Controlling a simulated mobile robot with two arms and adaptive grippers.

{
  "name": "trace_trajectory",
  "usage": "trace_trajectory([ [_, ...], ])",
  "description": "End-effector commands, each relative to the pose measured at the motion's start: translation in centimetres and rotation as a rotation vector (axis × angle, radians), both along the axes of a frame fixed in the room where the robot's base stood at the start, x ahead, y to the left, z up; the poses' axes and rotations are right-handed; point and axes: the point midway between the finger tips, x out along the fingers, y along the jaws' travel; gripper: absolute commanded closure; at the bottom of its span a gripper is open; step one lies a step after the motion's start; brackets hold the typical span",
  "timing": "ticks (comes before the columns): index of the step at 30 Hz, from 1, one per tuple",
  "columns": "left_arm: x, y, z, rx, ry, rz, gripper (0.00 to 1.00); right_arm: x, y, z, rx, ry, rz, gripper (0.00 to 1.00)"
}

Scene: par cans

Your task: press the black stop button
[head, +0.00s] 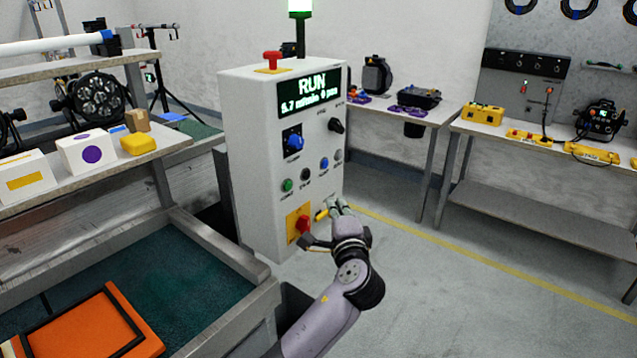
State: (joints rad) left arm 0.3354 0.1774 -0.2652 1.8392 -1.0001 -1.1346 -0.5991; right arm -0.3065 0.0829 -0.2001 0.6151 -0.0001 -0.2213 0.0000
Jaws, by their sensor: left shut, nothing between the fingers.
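The black stop button (305,174) is a small round button on the front of a white control cabinet (247,150). It sits in a slanted row between a green button (288,185) and a blue button (323,163). The label under it is too small to read surely. My left gripper (334,206) is shut and empty, below and to the right of the black button, in front of the cabinet's lower right part. It looks apart from the button, which is in plain view. My right gripper is not in view.
A red-handled switch on a yellow plate (303,224) is close left of my gripper. A grey button (338,155), a blue knob (293,141) and a black knob (336,126) share the panel. The display (309,89) reads RUN. A red mushroom button (272,60) tops the cabinet.

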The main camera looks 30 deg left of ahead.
Motion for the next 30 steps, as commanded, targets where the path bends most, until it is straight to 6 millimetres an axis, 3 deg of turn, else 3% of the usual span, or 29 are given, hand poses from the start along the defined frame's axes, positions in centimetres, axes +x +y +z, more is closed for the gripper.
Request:
trace_trajectory([
  [12,6.5,5.8,0.2,0.001,0.001,0.004,1.00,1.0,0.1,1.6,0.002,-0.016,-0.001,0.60],
  [19,6.5,8.7,0.1,0.002,0.001,0.000,1.00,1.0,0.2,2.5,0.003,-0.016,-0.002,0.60],
  [30,6.5,9.4,-0.1,-0.002,0.001,-0.001,1.00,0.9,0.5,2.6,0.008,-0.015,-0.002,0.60],
])
